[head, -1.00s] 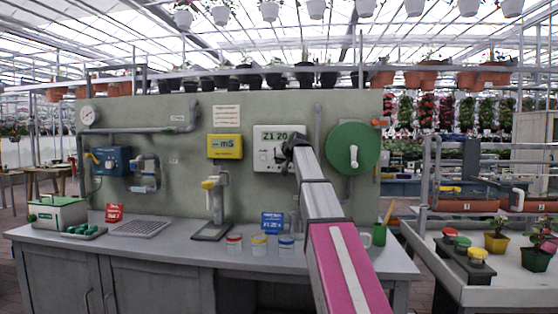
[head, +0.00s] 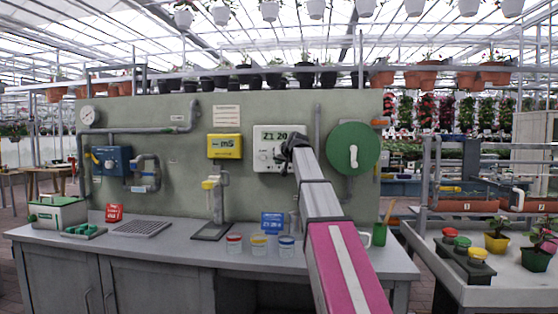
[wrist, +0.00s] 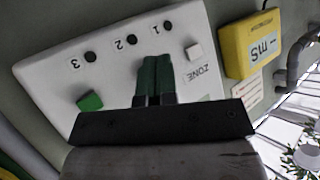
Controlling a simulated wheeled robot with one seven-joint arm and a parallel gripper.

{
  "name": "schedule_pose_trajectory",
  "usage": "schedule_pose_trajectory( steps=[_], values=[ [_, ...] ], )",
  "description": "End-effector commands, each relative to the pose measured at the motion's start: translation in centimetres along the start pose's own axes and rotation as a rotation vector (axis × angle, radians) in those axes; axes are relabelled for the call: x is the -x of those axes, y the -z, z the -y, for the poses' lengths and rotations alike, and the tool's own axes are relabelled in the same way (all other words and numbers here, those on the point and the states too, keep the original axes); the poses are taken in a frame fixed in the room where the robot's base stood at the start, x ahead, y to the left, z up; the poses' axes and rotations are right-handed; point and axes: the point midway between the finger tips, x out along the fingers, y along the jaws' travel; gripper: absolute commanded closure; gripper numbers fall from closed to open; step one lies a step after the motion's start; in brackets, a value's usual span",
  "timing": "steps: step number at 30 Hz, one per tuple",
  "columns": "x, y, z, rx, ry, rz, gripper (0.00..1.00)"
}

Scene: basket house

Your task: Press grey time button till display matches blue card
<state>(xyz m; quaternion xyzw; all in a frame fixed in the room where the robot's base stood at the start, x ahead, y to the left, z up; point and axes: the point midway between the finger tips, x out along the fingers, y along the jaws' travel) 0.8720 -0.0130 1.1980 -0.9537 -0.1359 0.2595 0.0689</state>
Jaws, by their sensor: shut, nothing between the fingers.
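The white controller (head: 264,152) is mounted on the grey-green panel. Its display (head: 280,135) seems to read "Z1 20"; its right end is hard to read. The blue card (head: 272,222) stands on the bench below; its print is too small to read surely. My gripper (head: 290,146) is at the controller's lower right face. In the wrist view, my gripper (wrist: 156,60) is shut and empty, its fingertips over the controller face (wrist: 120,80). A pale button (wrist: 195,51) by "ZONE" and a green button (wrist: 90,102) show. The grey time button is not visible, perhaps hidden by the fingers.
A yellow mS meter (head: 225,146) hangs left of the controller and a green disc (head: 353,149) right of it. Several small jars (head: 258,245) stand at the bench's front. A tap stand (head: 215,205) and a red card (head: 114,212) are further left.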

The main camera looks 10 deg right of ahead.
Motion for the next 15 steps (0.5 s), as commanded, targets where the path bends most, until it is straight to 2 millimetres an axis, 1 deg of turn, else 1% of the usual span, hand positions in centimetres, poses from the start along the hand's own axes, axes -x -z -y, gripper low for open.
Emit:
schedule_pose_trajectory(
  steps=[15],
  values=[
    [3.1,-2.3,2.2,0.000,0.000,-0.001,1.00]
  ],
)
